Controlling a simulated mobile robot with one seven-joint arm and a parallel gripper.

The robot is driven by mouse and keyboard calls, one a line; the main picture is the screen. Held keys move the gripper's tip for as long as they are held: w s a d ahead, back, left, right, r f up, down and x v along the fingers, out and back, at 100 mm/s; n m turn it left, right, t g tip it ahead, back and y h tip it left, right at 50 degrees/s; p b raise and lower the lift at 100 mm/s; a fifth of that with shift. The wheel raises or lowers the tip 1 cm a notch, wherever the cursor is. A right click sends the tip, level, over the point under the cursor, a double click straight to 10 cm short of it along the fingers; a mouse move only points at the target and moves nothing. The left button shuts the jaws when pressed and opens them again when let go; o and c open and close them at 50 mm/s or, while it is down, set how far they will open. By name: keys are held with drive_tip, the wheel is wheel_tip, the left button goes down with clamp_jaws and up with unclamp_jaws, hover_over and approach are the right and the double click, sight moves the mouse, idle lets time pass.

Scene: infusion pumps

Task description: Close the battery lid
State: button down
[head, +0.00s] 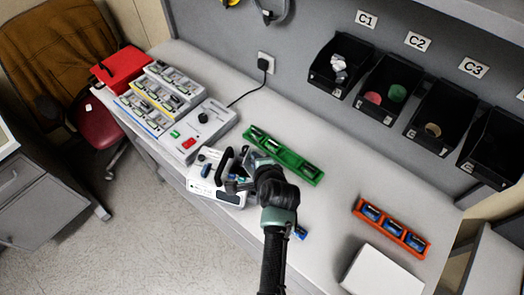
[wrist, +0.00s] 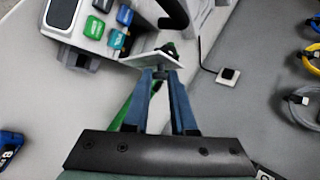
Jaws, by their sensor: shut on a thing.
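The infusion pump (head: 205,172), white with a dark carry handle (head: 226,160), stands near the front edge of the bench, left of the arm. In the wrist view its screen and coloured buttons (wrist: 95,28) show at the upper left. My gripper (head: 238,184) is at the pump's right side. In the wrist view my two blue fingers (wrist: 164,74) are closed together on the edge of a pale flat plate, which looks like the battery lid (wrist: 146,61). The plate is tilted beside the pump. The battery compartment behind it is hidden, and I cannot tell whether the lid touches its frame.
A green tray (head: 284,155) with dark items lies behind the gripper. An orange tray (head: 390,229) holds blue batteries, and one loose blue battery (head: 300,232) lies right of my arm. A charger station (head: 200,130) stands left. A white box (head: 382,273) is front right.

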sight(245, 159)
drive_tip(key=shift+w+a+r+n+g+h+p, duration=0.15)
drive_tip(key=shift+a+n+g+h+p, duration=0.1)
drive_tip(key=shift+a+h+p, duration=0.2)
drive_tip(key=shift+w+a+r+n+g+h+p, duration=0.15)
drive_tip(key=shift+a+n+h+p, duration=0.15)
drive_tip(key=shift+a+h, duration=0.25)
drive_tip(key=shift+w+a+f+n+h+b, duration=0.15)
drive_tip(key=shift+a+f+n+h+b, duration=0.1)
drive_tip(key=shift+a+f+h+b, duration=0.35)
drive_tip(key=shift+w+a+f+n+g+h+b, duration=0.2)
drive_tip(key=shift+a+n+g+h+b, duration=0.25)
drive_tip(key=shift+h+b, duration=0.65)
drive_tip(key=h+b, duration=0.1)
drive_tip(key=a+h+b, duration=0.1)
drive_tip(key=b, duration=0.1)
drive_tip(key=shift+f+n+g, duration=0.25)
drive_tip(key=shift+n, duration=0.1)
drive_tip(key=shift+b, duration=0.3)
drive_tip(key=c, duration=0.7)
unclamp_jaws()
drive_tip(key=shift+c, duration=0.2)
